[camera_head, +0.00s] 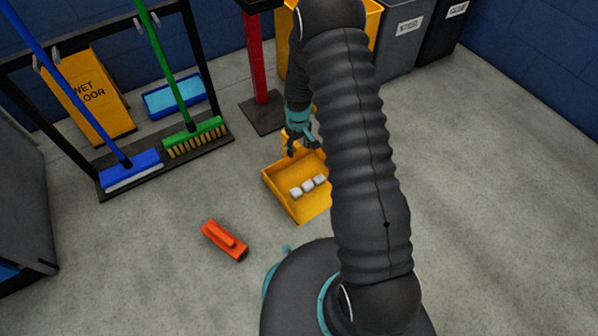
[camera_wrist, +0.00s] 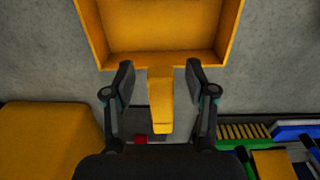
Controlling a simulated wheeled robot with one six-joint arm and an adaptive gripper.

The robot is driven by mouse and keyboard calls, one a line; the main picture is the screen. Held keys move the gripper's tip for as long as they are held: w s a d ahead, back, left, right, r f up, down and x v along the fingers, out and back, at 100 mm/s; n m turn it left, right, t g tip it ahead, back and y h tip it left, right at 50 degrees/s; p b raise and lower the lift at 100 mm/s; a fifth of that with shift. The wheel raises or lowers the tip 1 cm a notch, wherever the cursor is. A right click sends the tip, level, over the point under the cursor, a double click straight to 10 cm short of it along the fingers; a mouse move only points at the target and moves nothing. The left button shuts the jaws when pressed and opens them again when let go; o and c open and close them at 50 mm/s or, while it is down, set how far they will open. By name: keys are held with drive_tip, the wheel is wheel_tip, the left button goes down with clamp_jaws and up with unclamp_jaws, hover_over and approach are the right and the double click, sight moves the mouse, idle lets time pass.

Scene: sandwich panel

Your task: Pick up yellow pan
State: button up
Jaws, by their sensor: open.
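The yellow pan (camera_head: 282,180) lies on the grey floor with several white blocks (camera_head: 308,186) in it. My arm hides its right edge in the head view. In the wrist view the pan's tray (camera_wrist: 165,57) fills the top, and its handle (camera_wrist: 160,102) points down the picture. My gripper (camera_head: 303,146) is over the handle end of the pan. In the wrist view my gripper (camera_wrist: 160,70) is open, with one finger on each side of the handle and visible gaps between.
An orange brush (camera_head: 225,240) lies on the floor left of the pan. A rack with a blue broom (camera_head: 131,169) and a green broom (camera_head: 196,137) stands at the left. A red post (camera_head: 257,55) and bins (camera_head: 398,40) stand behind. Floor at right is clear.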

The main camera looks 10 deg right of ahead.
drive_tip(key=shift+f, duration=0.5)
clamp_jaws()
drive_tip(key=shift+r, duration=0.1)
drive_tip(key=shift+r, duration=0.1)
